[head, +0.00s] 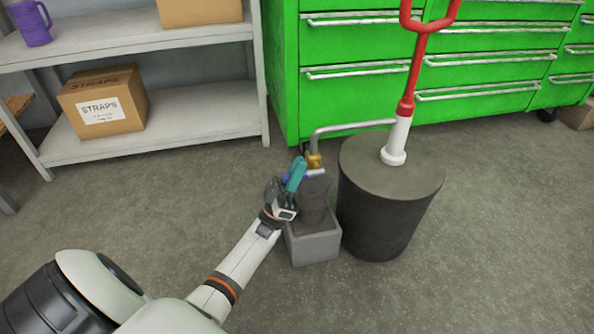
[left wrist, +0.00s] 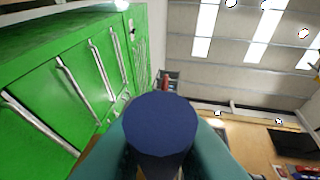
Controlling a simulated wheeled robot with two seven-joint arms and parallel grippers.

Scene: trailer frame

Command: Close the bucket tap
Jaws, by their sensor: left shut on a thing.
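The brass tap (head: 314,160) sits at the end of a grey bent pipe (head: 345,127) that runs from the black drum, in the head view. My left gripper (head: 297,172) has teal fingers and reaches the tap from the left. It is shut on the tap's blue handle, whose round blue end (left wrist: 160,122) fills the space between the teal fingers in the left wrist view. In the head view the fingers hide most of the handle, so its angle is hard to tell. A grey square bucket (head: 315,248) stands below the tap, with a dark shape in it. My right gripper is not in view.
The black drum (head: 385,215) with a red and white pump (head: 408,100) stands right of the bucket. Green drawer cabinets (head: 360,50) are behind. A grey shelf (head: 180,120) with a STRAPS box (head: 104,103) is at left. The floor in front is clear.

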